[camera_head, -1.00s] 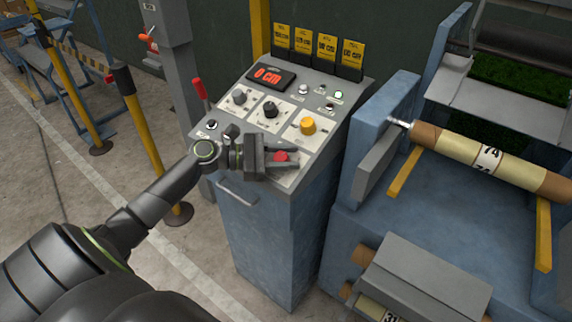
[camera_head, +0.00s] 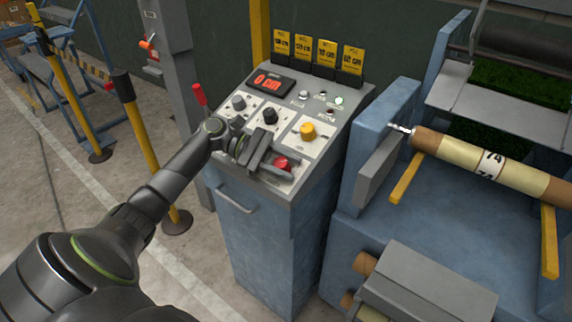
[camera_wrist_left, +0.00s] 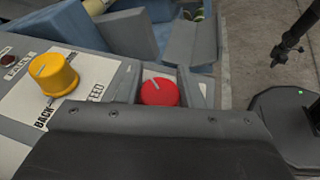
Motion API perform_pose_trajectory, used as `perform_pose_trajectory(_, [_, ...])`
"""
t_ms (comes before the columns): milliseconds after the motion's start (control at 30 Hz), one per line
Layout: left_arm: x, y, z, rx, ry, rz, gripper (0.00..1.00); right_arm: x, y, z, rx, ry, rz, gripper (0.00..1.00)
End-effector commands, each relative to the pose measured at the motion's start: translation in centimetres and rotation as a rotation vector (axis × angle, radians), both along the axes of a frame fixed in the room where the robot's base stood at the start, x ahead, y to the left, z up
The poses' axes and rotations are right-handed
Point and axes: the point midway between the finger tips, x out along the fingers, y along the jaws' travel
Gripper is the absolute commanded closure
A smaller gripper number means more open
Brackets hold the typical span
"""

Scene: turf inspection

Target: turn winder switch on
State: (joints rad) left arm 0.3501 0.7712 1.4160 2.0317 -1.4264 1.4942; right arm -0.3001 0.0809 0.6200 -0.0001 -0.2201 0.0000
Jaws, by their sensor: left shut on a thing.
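The control panel (camera_head: 322,122) slopes on top of a blue-grey cabinet. A red knob (camera_head: 283,163) sits at its lower right corner; its label is hidden, so I cannot read whether it is the winder switch. My left gripper (camera_head: 279,165) reaches in from the left, low over the panel, its jaws shut on the red knob. In the left wrist view the red knob (camera_wrist_left: 160,92) shows a white pointer line and sits between the grey fingers. A yellow knob (camera_head: 307,131) is beside it, marked FEED and BACK. My right gripper is out of view.
Two dark knobs (camera_head: 270,116) and a red display reading 0 cm (camera_head: 268,81) are on the panel. A small lamp (camera_head: 339,100) looks greenish. A red-handled lever (camera_head: 198,94) stands left. The blue machine with a roll (camera_head: 480,163) is close on the right.

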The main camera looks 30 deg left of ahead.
Motion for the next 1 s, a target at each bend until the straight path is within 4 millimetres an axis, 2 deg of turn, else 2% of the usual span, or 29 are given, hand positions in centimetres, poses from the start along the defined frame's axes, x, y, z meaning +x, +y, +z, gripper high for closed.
perform_pose_trajectory(300, [0.0, 0.0, 0.0, 0.001, 0.0, -0.002, 0.89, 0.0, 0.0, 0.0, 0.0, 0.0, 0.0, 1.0])
perform_pose_trajectory(333, [0.0, 0.0, 0.0, 0.001, 0.0, -0.002, 0.62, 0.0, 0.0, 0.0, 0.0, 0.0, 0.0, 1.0])
perform_pose_trajectory(467, [0.0, 0.0, 0.0, 0.001, 0.001, -0.002, 0.45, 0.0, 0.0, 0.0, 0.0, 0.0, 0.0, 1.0])
perform_pose_trajectory(800, [-0.1, 0.2, 0.0, 0.001, 0.0, -0.001, 0.45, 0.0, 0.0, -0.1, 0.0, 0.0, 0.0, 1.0])
perform_pose_trajectory(1000, [-0.7, 2.8, 0.4, 0.006, 0.002, 0.001, 0.45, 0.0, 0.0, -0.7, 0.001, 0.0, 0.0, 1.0])
